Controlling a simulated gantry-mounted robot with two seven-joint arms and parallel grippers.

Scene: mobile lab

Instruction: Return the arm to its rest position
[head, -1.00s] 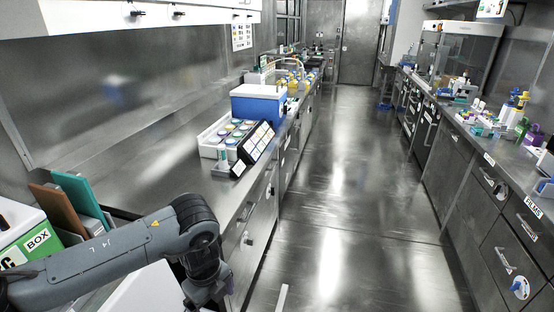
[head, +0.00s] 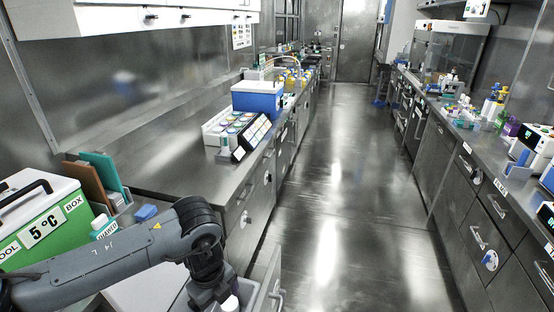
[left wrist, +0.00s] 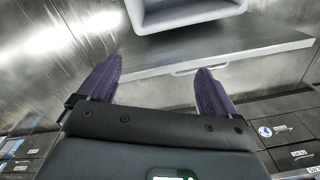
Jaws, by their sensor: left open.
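My left arm comes in from the left in the head view, bent at a dark joint, with its wrist pointing down at the bottom edge. In the left wrist view my left gripper (left wrist: 155,90) has its two purple fingers well apart, with nothing between them. In the head view the fingertips are hidden or cut off. My right arm and gripper are not in view.
A green cool box (head: 42,225) and a labelled bottle (head: 104,228) stand close behind my left arm. A pale bin (left wrist: 185,12) lies ahead of the fingers. The left counter (head: 160,178) holds a blue-white box (head: 258,98). The aisle floor (head: 345,215) is clear.

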